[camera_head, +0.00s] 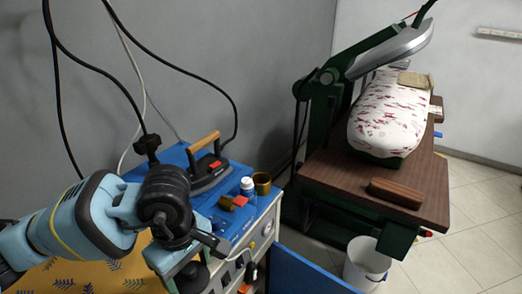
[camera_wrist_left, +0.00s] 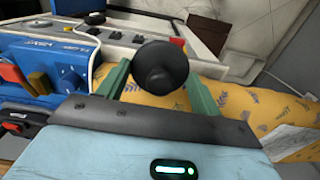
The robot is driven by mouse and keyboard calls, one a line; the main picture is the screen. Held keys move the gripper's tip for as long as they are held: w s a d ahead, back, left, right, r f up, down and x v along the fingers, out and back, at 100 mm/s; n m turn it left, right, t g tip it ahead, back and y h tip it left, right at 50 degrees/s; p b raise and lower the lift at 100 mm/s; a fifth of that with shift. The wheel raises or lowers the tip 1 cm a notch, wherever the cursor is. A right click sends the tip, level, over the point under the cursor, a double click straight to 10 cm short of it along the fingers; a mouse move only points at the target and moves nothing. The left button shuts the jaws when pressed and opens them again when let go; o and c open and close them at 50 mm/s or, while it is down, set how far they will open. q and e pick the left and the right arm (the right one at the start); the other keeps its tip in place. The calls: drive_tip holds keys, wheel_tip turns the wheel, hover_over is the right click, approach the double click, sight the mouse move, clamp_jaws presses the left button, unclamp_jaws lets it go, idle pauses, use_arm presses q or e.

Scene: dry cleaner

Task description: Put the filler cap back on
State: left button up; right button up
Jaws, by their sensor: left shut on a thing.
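My left gripper (camera_head: 208,250) reaches in from the left in the head view, over the front edge of the blue-topped unit (camera_head: 233,187). In the left wrist view its two green fingers (camera_wrist_left: 160,75) are shut on a round black knob, which I take for the filler cap (camera_wrist_left: 160,50). A dark round shape, probably the same cap (camera_head: 193,276), shows below the gripper in the head view. I cannot make out the filler opening. The unit's blue side with switches shows in the left wrist view (camera_wrist_left: 45,55). My right gripper is in neither view.
A yellow patterned cloth (camera_head: 95,275) lies at left. A pressing table (camera_head: 340,175) and white bucket (camera_head: 365,265) stand right. Cables hang above.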

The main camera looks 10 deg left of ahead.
use_arm(q)
drive_tip(key=m, duration=0.4)
drive_tip(key=a+m, duration=0.1)
drive_tip(key=m, duration=0.1)
drive_tip(key=shift+s+a+f+m, duration=0.1)
drive_tip(key=shift+s+f+m, duration=0.1)
drive_tip(key=shift+f+m, duration=0.15)
drive_tip(key=m, duration=0.4)
drive_tip(key=a+m, duration=0.1)
drive_tip(key=m, duration=0.1)
drive_tip(key=shift+s+f, duration=0.25)
